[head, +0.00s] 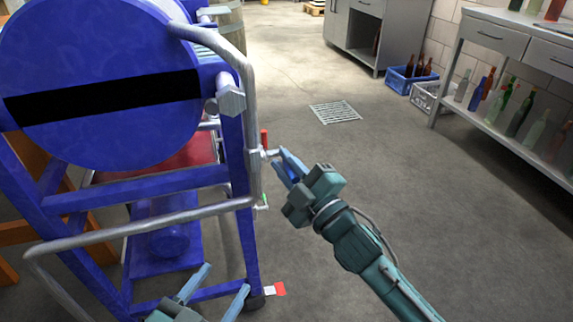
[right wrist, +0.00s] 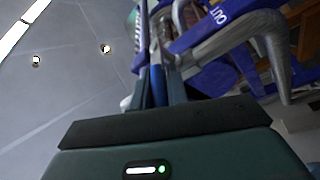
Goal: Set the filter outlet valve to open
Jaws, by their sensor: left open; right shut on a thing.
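The blue filter machine (head: 100,75) stands at the left in the head view, with a grey pipe (head: 250,110) down its right side. A blue label reading "OUT" (right wrist: 218,14) shows beside a grey pipe in the right wrist view. My right gripper (head: 284,160) is beside the pipe, shut on a slim blue lever (right wrist: 157,85) that lies between its fingers. The lever's joint with the valve is mostly hidden. A red handle (head: 264,139) stands upright just left of this gripper, and a green handle (head: 264,199) is lower down. My left gripper (head: 227,279) is open and empty at the bottom.
A red and white tag (head: 275,290) is near the machine's foot. Blue frame bars and a bent grey rail (head: 140,228) lie close to my left gripper. The floor to the right is clear up to a bottle shelf (head: 500,110) and crates (head: 400,82).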

